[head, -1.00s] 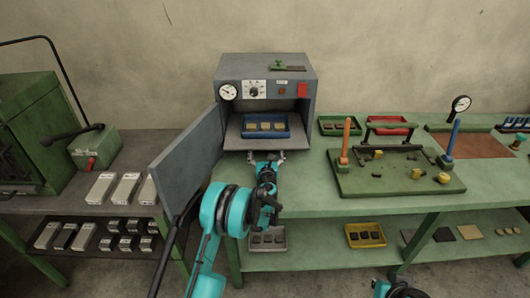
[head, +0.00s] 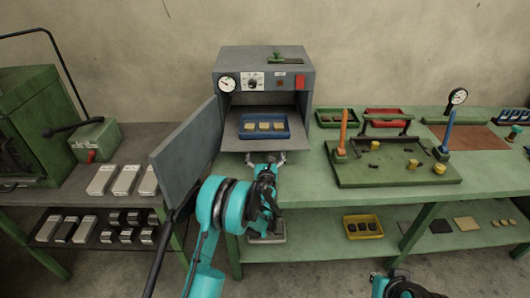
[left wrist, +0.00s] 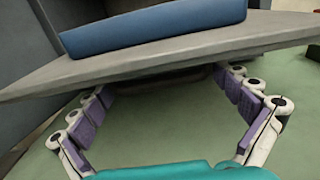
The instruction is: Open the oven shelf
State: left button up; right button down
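The grey oven (head: 232,66) stands on the green bench with its door (head: 186,150) swung wide open to the left. Its flat grey shelf (head: 232,143) sticks out of the front opening and carries a blue tray (head: 244,134) with several small blocks. My left gripper (head: 265,160) is at the middle of the shelf's front edge. In the left wrist view its fingers (left wrist: 172,112) are spread wide, with purple pads and nothing between them. The shelf (left wrist: 255,38) is just above and beyond them, with a dark bar under it. I cannot tell whether the fingers touch it.
To the right on the bench are a green tray (head: 324,123), a red tray (head: 403,117) and a green fixture board (head: 350,178) with upright posts. A green machine (head: 30,110) and light blocks stand on the left table. Part of my right arm shows at the bottom.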

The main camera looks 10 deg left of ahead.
pick_arm(q)
jog(key=shift+s, duration=0.1)
jog(key=v, duration=1.2)
jog(key=shift+a+r, duration=0.15)
jog(key=shift+r, duration=0.1)
jog(key=s+a+r+n+g, duration=0.6)
jog(key=s+r+n, duration=0.45)
jog(key=n, duration=0.75)
jog(key=s+d+f+n+g+h, duration=0.1)
jog(key=s+d+n, duration=0.1)
jog(key=s+n, duration=0.3)
jog(key=s+d+f+n+g+h, duration=0.2)
jog(key=s+n, duration=0.3)
jog(key=s, duration=0.6)
jog(key=s+d+f+n+g+h, duration=0.1)
jog(key=s+d+n+h, duration=0.1)
jog(key=s, duration=0.6)
jog(key=d+n, duration=0.1)
jog(key=n, duration=0.1)
jog(key=shift+s+f+n, duration=0.2)
jog(key=shift+s+n, duration=0.2)
